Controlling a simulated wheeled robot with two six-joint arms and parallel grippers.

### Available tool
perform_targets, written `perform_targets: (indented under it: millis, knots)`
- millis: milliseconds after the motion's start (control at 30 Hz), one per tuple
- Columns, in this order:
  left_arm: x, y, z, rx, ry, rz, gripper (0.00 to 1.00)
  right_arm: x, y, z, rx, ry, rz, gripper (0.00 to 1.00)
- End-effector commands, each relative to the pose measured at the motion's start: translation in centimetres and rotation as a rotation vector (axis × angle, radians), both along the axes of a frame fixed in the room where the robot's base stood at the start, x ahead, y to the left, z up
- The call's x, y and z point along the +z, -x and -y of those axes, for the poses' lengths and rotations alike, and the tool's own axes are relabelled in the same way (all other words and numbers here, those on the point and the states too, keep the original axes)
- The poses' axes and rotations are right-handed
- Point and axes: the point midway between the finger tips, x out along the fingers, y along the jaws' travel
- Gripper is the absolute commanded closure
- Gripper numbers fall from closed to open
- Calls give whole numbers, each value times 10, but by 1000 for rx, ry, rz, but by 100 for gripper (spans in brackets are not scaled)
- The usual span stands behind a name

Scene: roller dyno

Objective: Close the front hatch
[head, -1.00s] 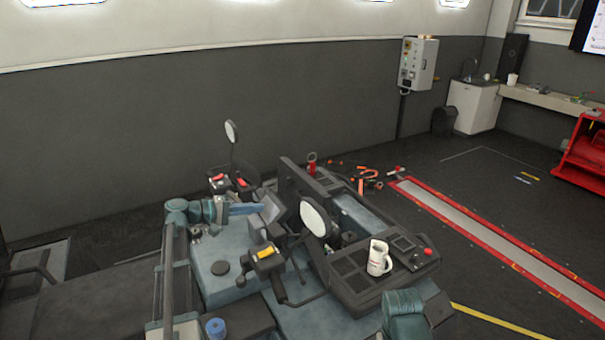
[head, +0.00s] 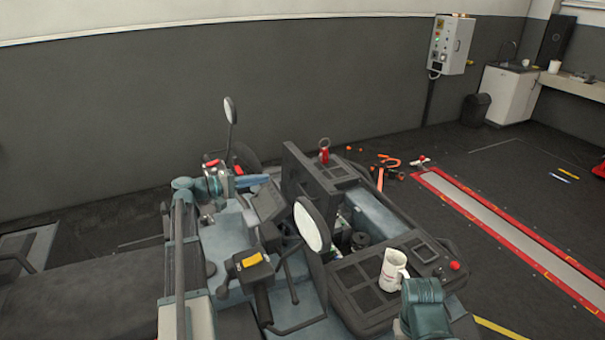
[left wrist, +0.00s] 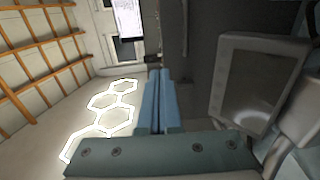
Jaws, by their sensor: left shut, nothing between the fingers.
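The front hatch looks to be the dark panel (head: 300,180) standing upright, open, on the vehicle in the head view. To its right is an open compartment (head: 372,212) with pale blue-grey inner walls. My left gripper (head: 262,180) is left of the panel, apart from it, with its blue fingers shut and empty, pointing right. The fingers also show shut in the left wrist view (left wrist: 158,100), beside a dark surface. My right gripper is out of view; only a teal part of my right arm shows at the bottom.
A round mirror (head: 312,226) and a handlebar control (head: 250,262) rise in front of the hatch. A red object (head: 324,150) is behind it. Orange tools (head: 385,163) lie on the floor.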

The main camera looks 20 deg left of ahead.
Motion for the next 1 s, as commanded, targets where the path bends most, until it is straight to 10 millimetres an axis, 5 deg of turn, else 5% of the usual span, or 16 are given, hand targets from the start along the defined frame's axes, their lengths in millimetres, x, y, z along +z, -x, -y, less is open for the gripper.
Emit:
perform_targets:
  millis: [167,700,1000]
  knots:
    - [-1,-9,8,-1,0,0,100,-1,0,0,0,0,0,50]
    - [-10,-84,75,-2,-1,1,100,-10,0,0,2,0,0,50]
    - [-12,-103,91,0,-1,-1,100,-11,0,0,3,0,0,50]
